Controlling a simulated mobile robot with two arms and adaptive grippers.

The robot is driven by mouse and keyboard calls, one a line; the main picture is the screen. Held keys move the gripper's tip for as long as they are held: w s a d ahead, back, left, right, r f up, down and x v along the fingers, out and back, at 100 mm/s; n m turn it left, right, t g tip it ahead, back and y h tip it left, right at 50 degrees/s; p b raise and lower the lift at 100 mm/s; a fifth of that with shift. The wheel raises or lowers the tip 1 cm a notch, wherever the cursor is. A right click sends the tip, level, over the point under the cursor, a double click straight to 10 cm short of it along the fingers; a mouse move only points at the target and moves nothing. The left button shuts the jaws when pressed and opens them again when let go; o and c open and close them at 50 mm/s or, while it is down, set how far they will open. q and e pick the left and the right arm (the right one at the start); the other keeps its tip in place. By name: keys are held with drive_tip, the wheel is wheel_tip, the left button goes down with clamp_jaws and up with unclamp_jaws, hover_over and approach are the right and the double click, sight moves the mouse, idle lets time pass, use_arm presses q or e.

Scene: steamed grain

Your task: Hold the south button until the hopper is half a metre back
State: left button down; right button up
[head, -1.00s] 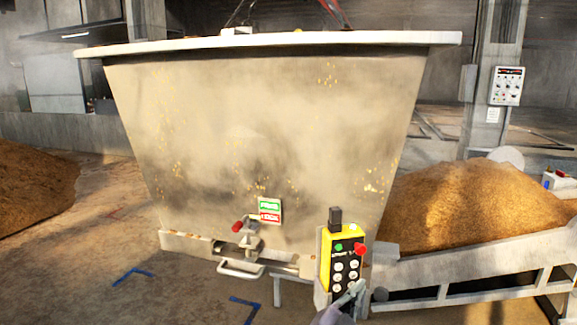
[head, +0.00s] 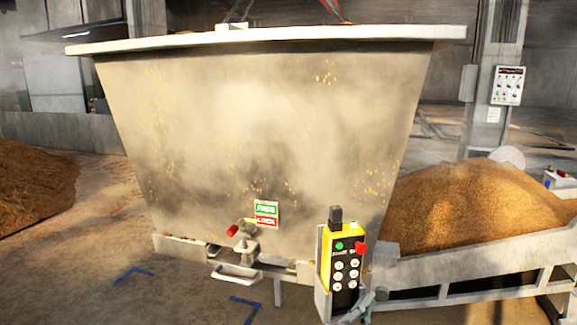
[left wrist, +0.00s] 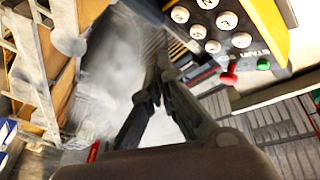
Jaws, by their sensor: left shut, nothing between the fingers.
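The large grey hopper (head: 250,125) hangs from cables in the middle of the head view, its pale rim wide at the top. A yellow and black pendant (head: 326,260) stands in a holder at its lower right. It has a green button, a red knob and several white round buttons (head: 345,276), whose labels are too small to read. My left gripper (head: 370,297) is shut and empty, just below and right of these buttons, apart from them. In the left wrist view its fingers (left wrist: 154,82) are together, with the pendant (left wrist: 268,22) at the upper right. My right gripper is not in view.
A red-knobbed latch (head: 243,238) sits under a green and red sign (head: 266,214) on the hopper front. Blue corner marks (head: 133,273) lie on the floor. A grain-filled trough (head: 475,268) is at right, a brown heap (head: 32,188) at left, and a control box (head: 507,86) on a post.

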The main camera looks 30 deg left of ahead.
use_arm(q)
drive_tip(key=shift+s+d, duration=0.7)
idle(1.6)
wheel_tip(320, 180, down, 24)
drive_tip(key=s+g, duration=0.1)
drive_tip(key=g, duration=0.4)
drive_tip(key=s+a+f+n+g, duration=0.15)
drive_tip(key=s+f, duration=0.25)
drive_tip(key=f, duration=0.5)
drive_tip(key=s+a+f+g, duration=0.1)
drive_tip(key=s+f+g, duration=0.2)
drive_tip(key=s+f, duration=0.35)
drive_tip(key=s+a+f+n+g, duration=0.25)
drive_tip(key=s+f+g, duration=0.25)
drive_tip(key=s+f, duration=1.25)
drive_tip(key=s+a+f+g, duration=0.1)
drive_tip(key=s+f+g, duration=0.1)
drive_tip(key=s, duration=0.7)
drive_tip(key=s+a+f+g, duration=0.1)
drive_tip(key=s+f, duration=0.4)
drive_tip(key=s, duration=0.4)
drive_tip(key=shift+s+a+f+n+g, duration=0.25)
drive_tip(key=shift+s+n+g, duration=0.1)
drive_tip(key=shift+n, duration=0.05)
